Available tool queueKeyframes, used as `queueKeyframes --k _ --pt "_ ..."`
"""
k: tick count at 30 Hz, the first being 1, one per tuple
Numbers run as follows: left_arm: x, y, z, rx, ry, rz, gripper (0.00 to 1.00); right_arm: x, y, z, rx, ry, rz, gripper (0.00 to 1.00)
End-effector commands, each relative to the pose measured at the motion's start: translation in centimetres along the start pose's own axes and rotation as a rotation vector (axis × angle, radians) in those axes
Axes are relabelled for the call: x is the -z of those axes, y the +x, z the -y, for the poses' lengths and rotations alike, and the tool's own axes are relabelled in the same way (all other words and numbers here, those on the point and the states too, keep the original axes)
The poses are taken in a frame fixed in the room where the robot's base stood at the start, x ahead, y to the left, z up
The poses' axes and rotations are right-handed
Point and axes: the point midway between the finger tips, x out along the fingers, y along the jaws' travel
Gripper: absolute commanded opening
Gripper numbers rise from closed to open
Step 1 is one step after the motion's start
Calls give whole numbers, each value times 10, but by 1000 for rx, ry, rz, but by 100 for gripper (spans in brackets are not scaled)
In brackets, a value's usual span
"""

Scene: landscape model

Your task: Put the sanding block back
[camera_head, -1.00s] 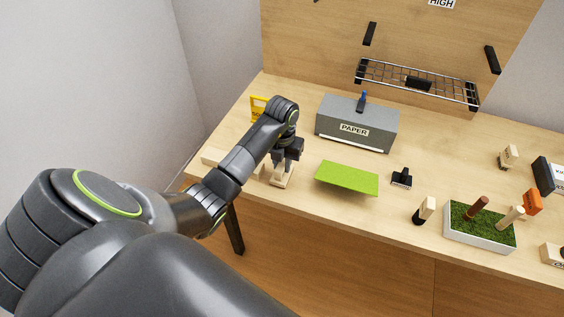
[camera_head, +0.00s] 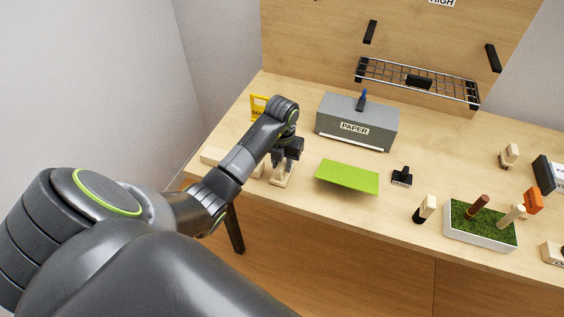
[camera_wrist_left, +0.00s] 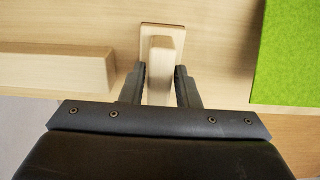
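A pale wooden piece (camera_head: 281,181), which I take for the sanding block, stands on the table left of the green sheet. In the left wrist view it shows a flat base and an upright handle (camera_wrist_left: 161,62). My left gripper (camera_wrist_left: 160,72) has one finger on each side of the handle, very close to it. I cannot tell whether the fingers touch it. In the head view the gripper (camera_head: 287,160) partly hides the piece. My right gripper is not in view.
The green sheet (camera_head: 347,177) lies to the right, with a grey PAPER box (camera_head: 357,124) behind it. A long wooden block (camera_wrist_left: 55,72) is left of the gripper. A yellow sign (camera_head: 259,106) stands behind the arm. A wire rack (camera_head: 440,91) is above the back.

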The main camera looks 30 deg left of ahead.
Motion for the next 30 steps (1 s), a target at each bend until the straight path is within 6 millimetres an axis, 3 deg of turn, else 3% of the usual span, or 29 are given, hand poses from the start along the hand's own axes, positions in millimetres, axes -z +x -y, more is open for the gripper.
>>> queueKeyframes --k 4,14,20,24,30 --pt "0 0 0 0 0 0 47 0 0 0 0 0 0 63" --pt "0 -4 0 0 0 1 47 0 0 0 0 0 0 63" --pt "-1 -34 0 -1 1 6 47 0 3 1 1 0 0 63" --pt "0 -70 0 -1 -1 1 47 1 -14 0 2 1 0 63" --pt "0 -95 0 0 0 0 47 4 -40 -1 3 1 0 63"
